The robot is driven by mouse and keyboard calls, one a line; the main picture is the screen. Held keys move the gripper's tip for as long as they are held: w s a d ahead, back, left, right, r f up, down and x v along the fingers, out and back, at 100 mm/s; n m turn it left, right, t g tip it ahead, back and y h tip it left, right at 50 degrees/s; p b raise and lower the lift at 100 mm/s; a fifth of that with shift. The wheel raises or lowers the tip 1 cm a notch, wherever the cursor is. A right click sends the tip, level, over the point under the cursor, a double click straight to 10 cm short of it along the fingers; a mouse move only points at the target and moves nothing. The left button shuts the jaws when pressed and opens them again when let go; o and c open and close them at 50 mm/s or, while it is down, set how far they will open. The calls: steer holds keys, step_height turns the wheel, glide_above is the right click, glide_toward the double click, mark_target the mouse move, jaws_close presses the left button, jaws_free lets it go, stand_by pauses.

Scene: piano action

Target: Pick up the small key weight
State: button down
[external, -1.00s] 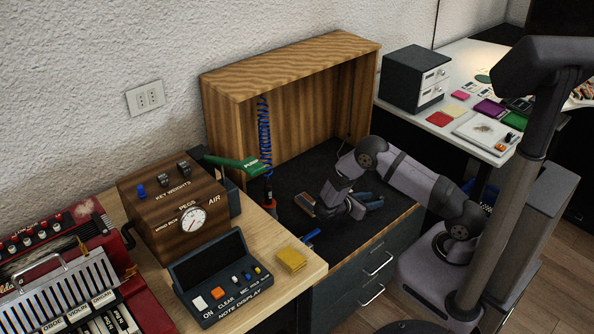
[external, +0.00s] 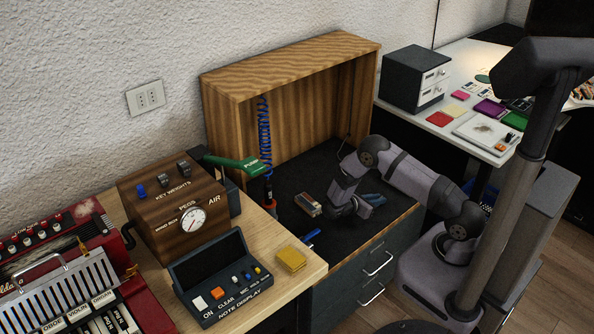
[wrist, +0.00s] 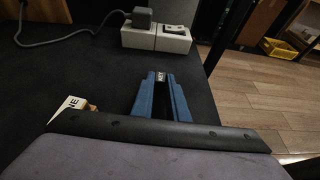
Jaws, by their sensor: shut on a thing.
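My gripper (wrist: 160,100) has two blue fingers, low over the dark mat inside the wooden cabinet. It is shut on a small silvery piece, the small key weight (wrist: 161,77), of which only a little shows between the fingertips. In the external view the blue fingers (external: 372,199) show beside my wrist, and the weight is too small to make out there.
A wooden block with a pale, lettered face (external: 308,204) lies left of my gripper. A grey-white socket block (wrist: 156,38) with a plug and cord lies beyond the fingertips. The wooden cabinet (external: 290,67) encloses the mat at the back.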

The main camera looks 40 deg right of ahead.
step_height(320, 180, up, 10)
steer(key=p, duration=0.1)
steer(key=shift+p, duration=0.3)
stand_by(0.3)
